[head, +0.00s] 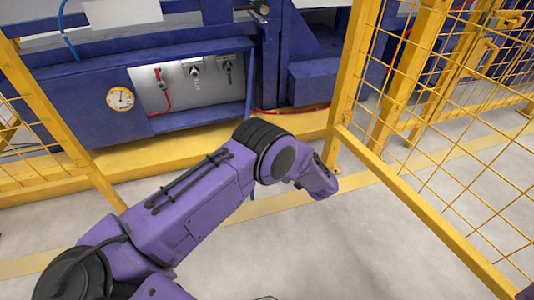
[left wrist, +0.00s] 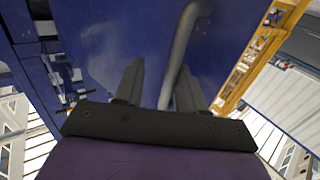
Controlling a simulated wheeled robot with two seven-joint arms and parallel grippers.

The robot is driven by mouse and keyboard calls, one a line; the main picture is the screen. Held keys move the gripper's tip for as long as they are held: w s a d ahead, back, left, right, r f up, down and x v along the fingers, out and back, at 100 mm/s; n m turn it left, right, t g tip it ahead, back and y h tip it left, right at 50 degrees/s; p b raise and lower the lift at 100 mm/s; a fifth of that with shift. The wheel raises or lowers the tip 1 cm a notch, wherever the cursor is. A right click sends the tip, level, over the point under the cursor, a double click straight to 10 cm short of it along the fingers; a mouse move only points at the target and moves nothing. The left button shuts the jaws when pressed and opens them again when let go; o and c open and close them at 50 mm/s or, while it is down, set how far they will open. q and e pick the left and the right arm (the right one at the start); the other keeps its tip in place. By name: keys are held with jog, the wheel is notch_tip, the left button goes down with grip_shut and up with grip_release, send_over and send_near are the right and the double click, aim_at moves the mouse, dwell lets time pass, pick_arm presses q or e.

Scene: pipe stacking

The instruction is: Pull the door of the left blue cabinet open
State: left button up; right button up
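In the left wrist view, a blue cabinet door (left wrist: 110,40) fills the middle behind my gripper. A grey tubular handle (left wrist: 182,45) with a bent upper end stands out from it. My left gripper (left wrist: 158,88) is open. Its two dark fingers are apart, and the handle runs between them in the picture, closer to the right finger. I cannot tell whether the fingers touch it. My right gripper is in neither view.
The head view shows a blue machine with a gauge (head: 120,99) and a valve panel (head: 195,82) behind a yellow floor-level beam. A yellow mesh fence (head: 440,130) stands on the right, close to my left arm. Grey floor (head: 330,245) is clear between arm and fence.

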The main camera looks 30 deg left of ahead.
pick_arm(q)
jog(key=s+d+p, duration=0.1)
jog(key=d, duration=0.9)
jog(key=shift+s+p, duration=0.2)
jog(key=shift+p, duration=0.1)
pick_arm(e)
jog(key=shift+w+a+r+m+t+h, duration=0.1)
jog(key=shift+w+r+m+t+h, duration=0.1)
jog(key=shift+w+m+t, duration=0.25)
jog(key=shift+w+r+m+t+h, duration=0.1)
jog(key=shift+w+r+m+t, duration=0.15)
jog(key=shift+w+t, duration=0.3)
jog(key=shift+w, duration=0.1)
